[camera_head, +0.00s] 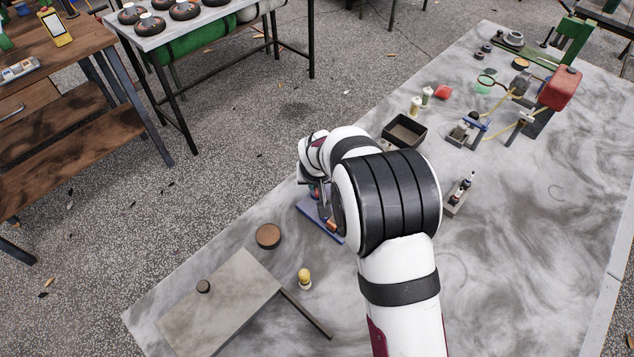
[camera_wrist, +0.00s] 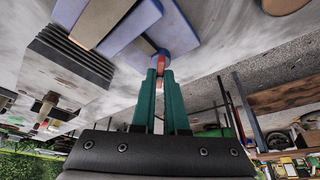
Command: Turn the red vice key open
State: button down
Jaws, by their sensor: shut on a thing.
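The blue vice (camera_wrist: 130,28) fills the upper middle of the wrist view, with a tan block between its blue parts. Its red key (camera_wrist: 160,62) sticks out from a round blue boss (camera_wrist: 180,65). The two green fingers of my gripper (camera_wrist: 161,76) are shut on the red key, one on each side. In the head view the vice's blue base (camera_head: 312,210) shows at the far left edge of the bench, beside my arm. My arm covers much of the vice there, and the fingers and key cannot be made out clearly.
A brown disc (camera_head: 268,236), a yellow-topped piece (camera_head: 305,277) and a grey plate (camera_head: 205,318) lie nearer on the bench. A black tray (camera_head: 404,133) and a small rack (camera_head: 458,196) stand beyond my arm. A red canister (camera_head: 560,88) stands farther right.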

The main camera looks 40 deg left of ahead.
jog(key=m+h, duration=0.1)
jog(key=m, duration=0.1)
jog(key=m+t, duration=0.1)
jog(key=m, duration=0.2)
jog(key=shift+s+a+h, duration=0.2)
jog(key=shift+h, duration=0.2)
jog(key=shift+a+m+h, duration=0.15)
jog(key=shift+m+h, duration=0.65)
jog(key=shift+m, duration=1.2)
jog(key=c, duration=0.9)
grip_release()
jog(key=shift+c, duration=0.2)
jog(key=shift+r, duration=0.1)
jog(key=v, duration=1.5)
jog(key=shift+s+r, duration=0.2)
jog(key=shift+s, duration=0.1)
